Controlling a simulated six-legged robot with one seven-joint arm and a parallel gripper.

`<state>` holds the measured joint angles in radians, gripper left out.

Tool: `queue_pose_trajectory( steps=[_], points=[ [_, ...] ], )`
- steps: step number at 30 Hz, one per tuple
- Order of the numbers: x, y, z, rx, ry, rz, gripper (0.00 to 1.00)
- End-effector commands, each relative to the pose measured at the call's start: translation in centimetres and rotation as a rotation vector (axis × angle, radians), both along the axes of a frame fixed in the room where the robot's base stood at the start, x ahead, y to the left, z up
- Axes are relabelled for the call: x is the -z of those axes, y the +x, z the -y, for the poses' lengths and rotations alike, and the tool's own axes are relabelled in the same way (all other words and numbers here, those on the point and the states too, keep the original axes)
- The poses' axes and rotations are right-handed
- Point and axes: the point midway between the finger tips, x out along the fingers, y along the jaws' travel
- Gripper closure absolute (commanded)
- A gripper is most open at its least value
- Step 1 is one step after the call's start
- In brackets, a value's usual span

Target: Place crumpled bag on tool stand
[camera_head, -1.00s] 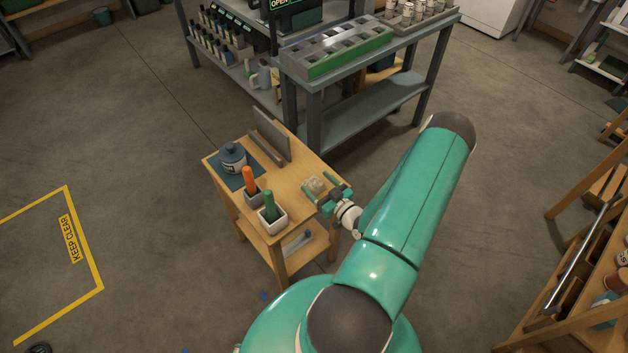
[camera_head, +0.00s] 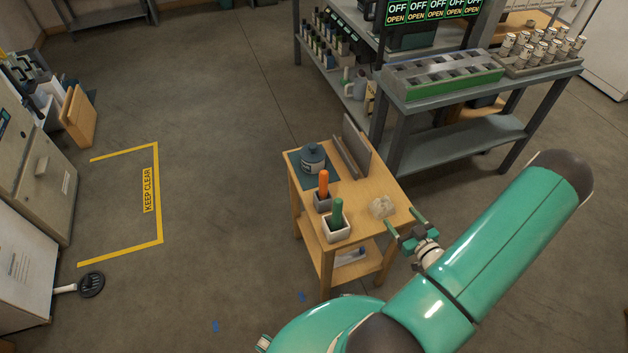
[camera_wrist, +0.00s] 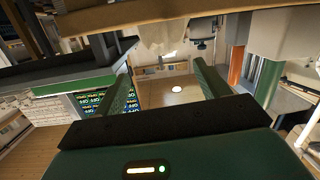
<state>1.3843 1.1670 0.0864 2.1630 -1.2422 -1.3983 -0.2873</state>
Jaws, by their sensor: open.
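The crumpled bag (camera_head: 382,207), small and pale beige, rests on the top of the wooden tool stand (camera_head: 372,188), near its right front edge. My gripper (camera_head: 404,220) is open and empty at the stand's right edge. Its two green fingers point toward the bag, with a small gap between them and it. In the wrist view my gripper's fingers (camera_wrist: 165,78) are spread apart. A pale shape there, seemingly the bag (camera_wrist: 150,32), shows beyond them at the top.
The stand also holds a lidded jar (camera_head: 313,158), an orange-handled tool (camera_head: 323,183), a green-handled tool (camera_head: 337,212) in a white pot and upright boards (camera_head: 352,152). A grey metal table (camera_head: 455,150) stands behind. Open floor lies left.

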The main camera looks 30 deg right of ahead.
Motion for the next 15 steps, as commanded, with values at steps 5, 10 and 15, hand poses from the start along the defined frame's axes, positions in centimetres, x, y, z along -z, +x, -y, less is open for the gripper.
queue_pose_trajectory(
  steps=[5, 10, 15],
  points=[
    [-2.6, 3.8, 1.5, -0.039, -0.097, -0.178, 0.26],
    [-5.7, 6.8, 2.3, -0.04, -0.175, -0.326, 0.26],
    [-9.5, 9.6, 2.2, -0.018, -0.242, -0.448, 0.26]
  ],
)
